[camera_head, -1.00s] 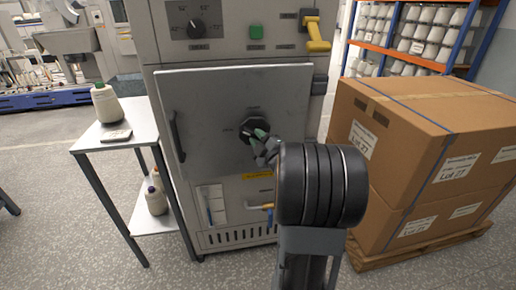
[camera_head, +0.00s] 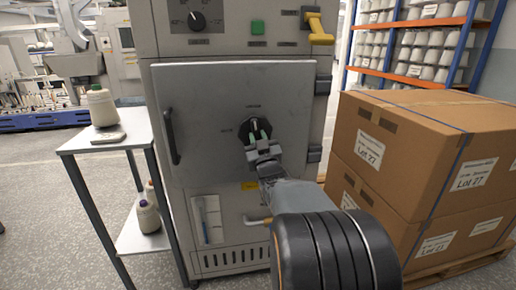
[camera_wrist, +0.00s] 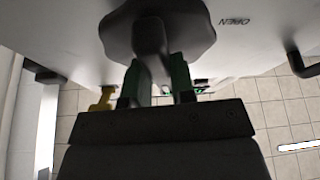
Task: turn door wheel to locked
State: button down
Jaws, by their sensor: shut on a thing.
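The door wheel (camera_head: 245,127) is a dark round knob with a raised grip bar, on the grey cabinet door (camera_head: 200,95). In the wrist view the wheel (camera_wrist: 190,28) fills the top, its bar (camera_wrist: 151,45) pointing down between my fingers. My gripper (camera_head: 260,131) is shut on that bar; its green-lined fingertips (camera_wrist: 160,80) flank it. An upside-down OPEN label (camera_wrist: 233,21) shows beside the wheel in the wrist view. In the head view the label above the wheel (camera_head: 252,107) is too small to read. The door appears flat against the cabinet.
A door handle (camera_head: 172,137) is left of the wheel. Stacked cartons (camera_head: 420,150) on a pallet are close on the right. A yellow lever (camera_head: 317,27) is above the door.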

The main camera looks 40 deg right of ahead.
jog(key=shift+a+f+m+g+h+b, duration=0.15)
jog(key=shift+m+g+h+b, duration=0.15)
jog(key=shift+m+h+b, duration=0.8)
jog(key=shift+m+y+p, duration=0.3)
jog(key=shift+m+y, duration=0.1)
jog(key=shift+m, duration=0.1)
jog(key=c, duration=1)
grip_release()
jog(key=shift+o, duration=0.2)
